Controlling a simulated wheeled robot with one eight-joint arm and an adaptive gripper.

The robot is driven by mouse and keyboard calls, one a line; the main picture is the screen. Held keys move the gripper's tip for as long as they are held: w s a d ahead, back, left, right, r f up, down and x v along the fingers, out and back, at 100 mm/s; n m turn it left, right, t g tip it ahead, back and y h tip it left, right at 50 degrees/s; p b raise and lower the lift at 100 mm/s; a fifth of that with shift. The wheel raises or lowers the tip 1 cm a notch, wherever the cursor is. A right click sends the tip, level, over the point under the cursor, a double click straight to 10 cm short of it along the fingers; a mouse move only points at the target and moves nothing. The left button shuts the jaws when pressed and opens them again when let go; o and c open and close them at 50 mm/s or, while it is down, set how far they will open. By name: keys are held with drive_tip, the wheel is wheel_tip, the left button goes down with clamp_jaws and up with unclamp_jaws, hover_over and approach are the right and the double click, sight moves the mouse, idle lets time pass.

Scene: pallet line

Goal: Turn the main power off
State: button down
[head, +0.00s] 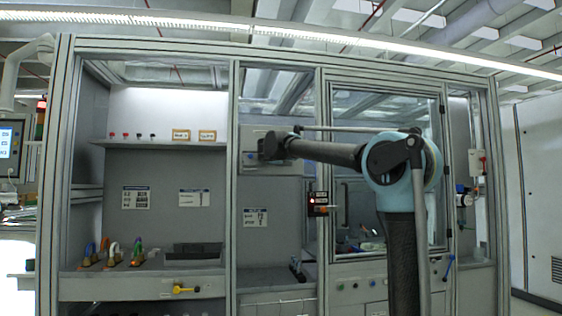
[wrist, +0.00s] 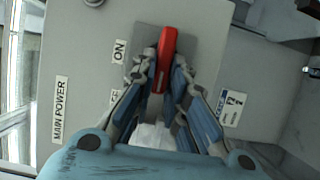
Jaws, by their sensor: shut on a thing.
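The main power switch has a red handle (wrist: 165,60) on a grey plate. The plate is on a light grey box (wrist: 90,40) labelled "MAIN POWER" (wrist: 60,110). An "ON" label (wrist: 119,51) is beside the upper end of the handle in the wrist view. A second label lower down is mostly hidden by a finger. My gripper (wrist: 164,72) is shut on the red handle, one finger on each side. In the head view the grey box (head: 250,163) is behind the end of my arm, and the handle is hidden there.
An aluminium frame post (head: 322,100) stands just right of the box, with a small black unit with a red light (head: 318,200) below. A shelf (head: 160,145) and a bench with padlocks (head: 112,258) are to the left. A glazed door (head: 350,100) is behind my arm.

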drive_tip(key=shift+f, duration=0.15)
drive_tip(key=c, duration=1.6)
unclamp_jaws()
drive_tip(key=s+a, duration=0.1)
drive_tip(key=s, duration=1)
drive_tip(key=shift+s+a, duration=0.2)
drive_tip(key=shift+s, duration=0.15)
